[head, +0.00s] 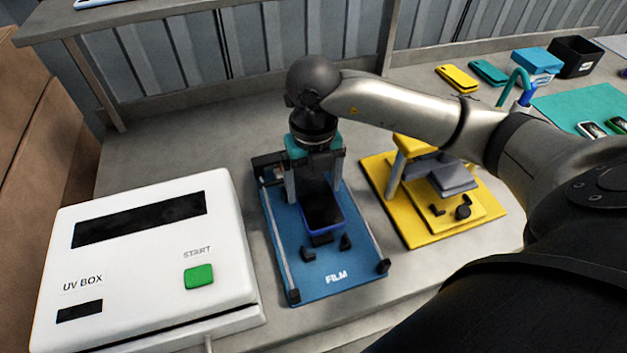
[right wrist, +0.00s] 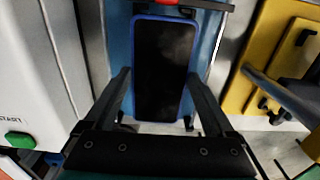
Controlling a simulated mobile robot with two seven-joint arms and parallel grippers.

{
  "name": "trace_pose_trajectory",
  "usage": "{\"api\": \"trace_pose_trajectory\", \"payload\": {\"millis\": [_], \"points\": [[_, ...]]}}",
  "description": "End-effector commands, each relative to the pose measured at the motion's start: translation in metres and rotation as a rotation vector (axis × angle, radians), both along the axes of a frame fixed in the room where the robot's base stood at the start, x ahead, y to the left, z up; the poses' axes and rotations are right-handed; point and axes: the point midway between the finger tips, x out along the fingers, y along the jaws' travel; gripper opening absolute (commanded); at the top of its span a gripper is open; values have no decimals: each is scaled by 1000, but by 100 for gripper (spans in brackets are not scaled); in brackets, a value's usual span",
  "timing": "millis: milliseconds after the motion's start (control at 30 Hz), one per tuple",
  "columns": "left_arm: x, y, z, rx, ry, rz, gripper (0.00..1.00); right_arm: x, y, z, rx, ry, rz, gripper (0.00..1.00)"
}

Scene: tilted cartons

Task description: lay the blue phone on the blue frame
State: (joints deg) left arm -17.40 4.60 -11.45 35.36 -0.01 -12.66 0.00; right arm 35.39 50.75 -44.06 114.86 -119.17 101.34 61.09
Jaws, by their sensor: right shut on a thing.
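The blue phone (head: 322,211) has a dark screen facing up and a blue rim. It is over the blue frame (head: 335,277) marked FILM, between the frame's side rails. My right gripper (head: 314,190) comes down from above and is shut on the phone. In the right wrist view the phone (right wrist: 162,70) lies lengthwise between the two dark fingers (right wrist: 162,88). I cannot tell whether the phone touches the frame. The arm and hand hide the far end of the phone in the head view. My left gripper is not in view.
A white UV box (head: 150,255) with a green START button stands left of the frame. A yellow fixture (head: 480,222) stands right of it. Yellow (head: 457,78) and teal (head: 488,72) phones, a blue box (head: 536,60) and a black bin (head: 575,56) sit at the back right.

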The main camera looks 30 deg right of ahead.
Motion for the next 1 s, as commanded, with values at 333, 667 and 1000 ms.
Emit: {"api": "trace_pose_trajectory", "payload": {"millis": [333, 667, 1000], "points": [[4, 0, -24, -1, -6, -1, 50, 0, 0, -31, 1, -1, 0, 21], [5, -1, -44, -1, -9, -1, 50, 0, 0, -55, 0, -1, 0, 21], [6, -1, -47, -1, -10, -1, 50, 1, 0, -59, 1, -2, -1, 21]]}}
